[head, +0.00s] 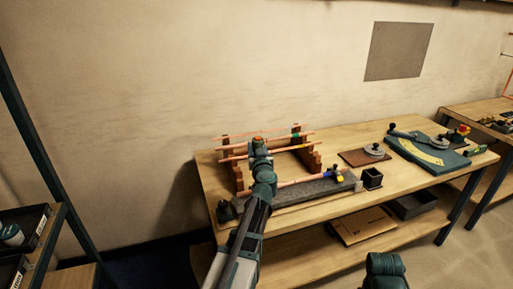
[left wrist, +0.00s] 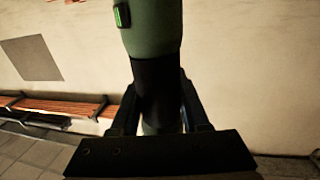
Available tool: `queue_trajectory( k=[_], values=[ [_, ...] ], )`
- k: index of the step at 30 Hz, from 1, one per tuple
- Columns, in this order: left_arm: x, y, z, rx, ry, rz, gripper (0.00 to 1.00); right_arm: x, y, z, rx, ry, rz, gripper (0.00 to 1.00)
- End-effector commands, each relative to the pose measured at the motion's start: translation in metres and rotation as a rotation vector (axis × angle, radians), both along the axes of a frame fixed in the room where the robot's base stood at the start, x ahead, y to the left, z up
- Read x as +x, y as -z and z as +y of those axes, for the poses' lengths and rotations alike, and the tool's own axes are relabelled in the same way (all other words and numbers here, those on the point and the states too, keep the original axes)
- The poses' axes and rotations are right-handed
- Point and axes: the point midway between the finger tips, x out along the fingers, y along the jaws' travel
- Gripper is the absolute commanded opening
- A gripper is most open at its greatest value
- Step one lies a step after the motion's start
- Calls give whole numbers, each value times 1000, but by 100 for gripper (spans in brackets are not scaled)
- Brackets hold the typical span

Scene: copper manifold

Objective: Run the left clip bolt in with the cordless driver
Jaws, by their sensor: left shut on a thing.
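My left gripper (left wrist: 159,100) is shut on the black grip of the cordless driver (left wrist: 152,28), which has a dark green body and a small lit green panel. In the head view my left gripper (head: 260,160) is over the left part of the workbench, in front of the copper pipes (head: 285,183). The driver is mostly hidden by my own arm there. The pipes lie across brown wooden racks (head: 314,158). I cannot make out the left clip bolt; it is too small or hidden behind my arm.
The wooden workbench (head: 400,184) also holds a grey slab (head: 310,190), a small black open box (head: 372,177), a brown board (head: 360,158) with a round grey part, and a teal board (head: 437,160) at the right. A shelf below holds a cardboard piece (head: 363,226).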

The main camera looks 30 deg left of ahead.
Motion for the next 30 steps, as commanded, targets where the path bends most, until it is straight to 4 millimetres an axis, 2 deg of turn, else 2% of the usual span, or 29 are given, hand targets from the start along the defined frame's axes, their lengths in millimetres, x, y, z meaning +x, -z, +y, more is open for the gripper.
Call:
queue_trajectory(
  k=[3,11,30],
  values=[
    [0,15,0,1,0,1,0,0,15,0,0,0,0,0],
    [0,33,0,1,0,1,0,0,33,0,0,0,0,0],
    [0,36,0,1,0,1,0,0,36,0,0,0,0,0]
  ],
)
